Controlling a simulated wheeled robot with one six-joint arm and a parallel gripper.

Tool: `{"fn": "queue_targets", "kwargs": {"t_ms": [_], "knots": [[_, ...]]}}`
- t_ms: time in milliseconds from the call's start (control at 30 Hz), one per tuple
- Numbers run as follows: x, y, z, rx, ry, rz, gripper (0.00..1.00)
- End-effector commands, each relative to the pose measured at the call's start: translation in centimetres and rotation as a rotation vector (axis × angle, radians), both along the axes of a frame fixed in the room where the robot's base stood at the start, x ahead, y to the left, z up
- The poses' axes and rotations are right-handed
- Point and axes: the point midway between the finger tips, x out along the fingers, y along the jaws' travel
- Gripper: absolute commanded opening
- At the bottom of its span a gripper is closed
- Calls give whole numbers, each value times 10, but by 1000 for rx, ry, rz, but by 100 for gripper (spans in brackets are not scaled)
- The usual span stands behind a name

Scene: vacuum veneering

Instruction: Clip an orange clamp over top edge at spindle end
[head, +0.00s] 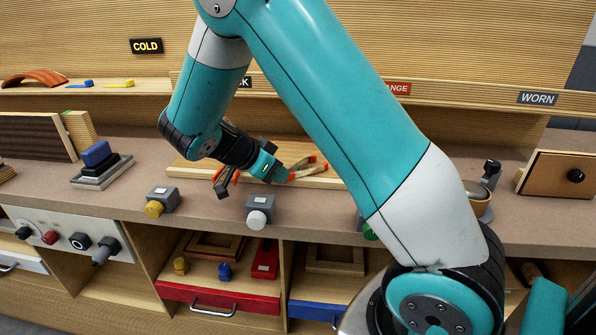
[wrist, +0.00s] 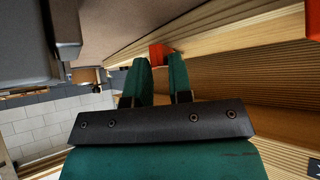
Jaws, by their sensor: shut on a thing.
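My gripper (head: 283,174) is low over the bench, at the front of a pale wooden board. In the wrist view its two teal fingers (wrist: 161,62) are a little apart, with an orange piece (wrist: 158,52) at their tips, which looks like part of the held orange clamp. Most of this clamp is hidden by the fingers. Orange-tipped wooden pieces (head: 308,167) show right by the fingertips in the head view; I cannot tell which belong to the held clamp. A dark piece with orange parts (head: 226,182) is left of the gripper. I cannot make out a spindle end.
Grey blocks with a yellow knob (head: 154,209) and a white knob (head: 256,219) stand along the bench's front edge. A blue-handled block (head: 97,154) is at left. A brown panel with a black knob (head: 556,174) stands at right. The shelf behind carries signs.

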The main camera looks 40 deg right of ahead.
Motion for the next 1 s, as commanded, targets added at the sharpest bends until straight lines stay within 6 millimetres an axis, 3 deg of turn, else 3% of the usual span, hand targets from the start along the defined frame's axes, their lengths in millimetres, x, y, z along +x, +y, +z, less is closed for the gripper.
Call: {"fn": "queue_targets", "kwargs": {"t_ms": [233,700,1000], "knots": [[0,0,10,0,-1,-1,0],[0,0,59,-1,-1,0,0],[0,0,60,0,0,0,0]]}}
